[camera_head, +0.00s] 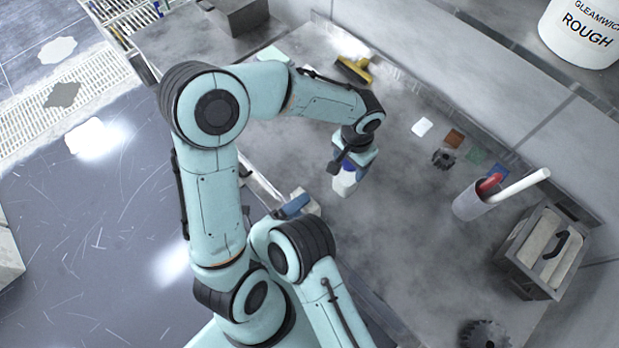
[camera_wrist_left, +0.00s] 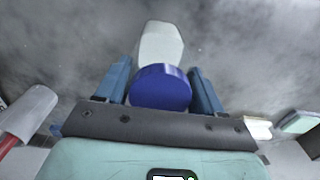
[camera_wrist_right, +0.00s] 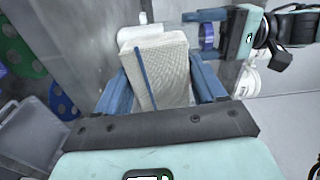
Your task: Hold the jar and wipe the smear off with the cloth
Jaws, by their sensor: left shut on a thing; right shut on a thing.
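The jar is white with a blue lid. In the head view the jar (camera_head: 345,184) hangs over the grey worktop in my left gripper (camera_head: 350,166). In the left wrist view the blue lid (camera_wrist_left: 161,88) sits between the fingers of my left gripper (camera_wrist_left: 160,85), with the jar's white body (camera_wrist_left: 160,42) beyond. My right gripper (camera_wrist_right: 170,85) is shut on the folded pale cloth (camera_wrist_right: 165,70), which has a blue stripe. The cloth (camera_head: 307,201) shows left of the jar in the head view, apart from it. The smear is not visible; the cloth hides part of the jar in the right wrist view.
A holder (camera_head: 468,205) with red and white sticks and a metal caddy (camera_head: 542,250) stand at the right. A yellow-handled tool (camera_head: 354,69) lies at the back, small coloured pads (camera_head: 454,138) nearer. A white bucket (camera_head: 582,35) stands top right. The worktop's middle is clear.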

